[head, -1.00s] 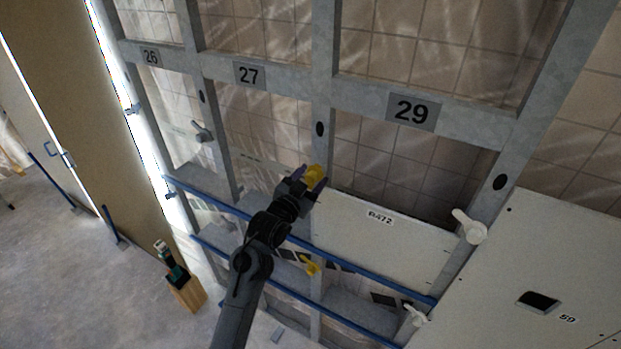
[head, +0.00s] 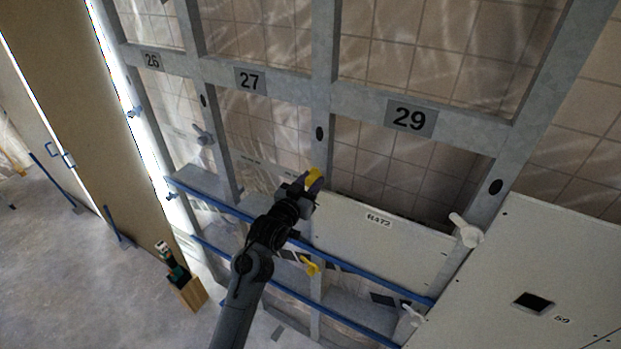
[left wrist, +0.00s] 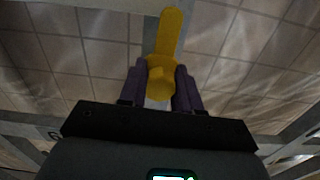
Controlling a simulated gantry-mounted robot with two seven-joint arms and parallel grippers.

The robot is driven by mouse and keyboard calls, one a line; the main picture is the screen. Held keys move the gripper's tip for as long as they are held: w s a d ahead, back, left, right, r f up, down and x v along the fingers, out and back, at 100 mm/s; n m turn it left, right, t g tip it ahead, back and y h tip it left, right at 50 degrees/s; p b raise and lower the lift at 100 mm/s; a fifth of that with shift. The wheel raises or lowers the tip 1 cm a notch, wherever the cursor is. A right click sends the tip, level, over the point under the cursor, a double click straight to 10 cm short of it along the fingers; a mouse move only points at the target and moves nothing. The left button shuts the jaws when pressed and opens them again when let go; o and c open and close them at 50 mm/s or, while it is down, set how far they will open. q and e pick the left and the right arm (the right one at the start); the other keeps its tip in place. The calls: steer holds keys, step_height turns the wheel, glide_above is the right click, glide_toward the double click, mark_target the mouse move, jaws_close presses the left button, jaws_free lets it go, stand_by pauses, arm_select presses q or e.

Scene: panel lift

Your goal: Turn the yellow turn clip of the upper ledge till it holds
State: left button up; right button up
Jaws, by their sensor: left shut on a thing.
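The upper yellow turn clip (head: 315,176) is on the grey upright left of the white panel marked R472 (head: 370,232). My left gripper (head: 309,187) is at it, with its purple fingers shut on the clip. In the left wrist view the clip (left wrist: 169,35) has its hub between the two fingertips (left wrist: 161,82), and its long tab points up in the picture, beyond the fingers. The gripper hides part of the clip and the panel's upper left corner in the head view. A lower yellow clip (head: 310,266) sits further down the same upright. My right gripper is not in view.
White turn clips (head: 466,231) and (head: 411,315) are on the upright right of the panel. Blue rails (head: 365,272) run across the frame. A large white panel marked 59 (head: 560,250) fills the right side. A wooden box (head: 188,293) stands on the floor.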

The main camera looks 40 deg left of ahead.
arm_select(q)
steer(key=shift+f+n, duration=0.35)
steer(key=shift+n, duration=0.05)
steer(key=o, duration=0.9)
steer(key=shift+o, duration=0.8)
steer(key=shift+r, duration=0.15)
steer(key=shift+s+d, duration=0.1)
steer(key=shift+s, duration=0.4)
steer(key=s+d+b, duration=0.1)
steer(key=s+b, duration=0.2)
steer(key=s, duration=0.6)
steer(key=shift+s+d, duration=0.3)
steer(key=shift+d, duration=0.1)
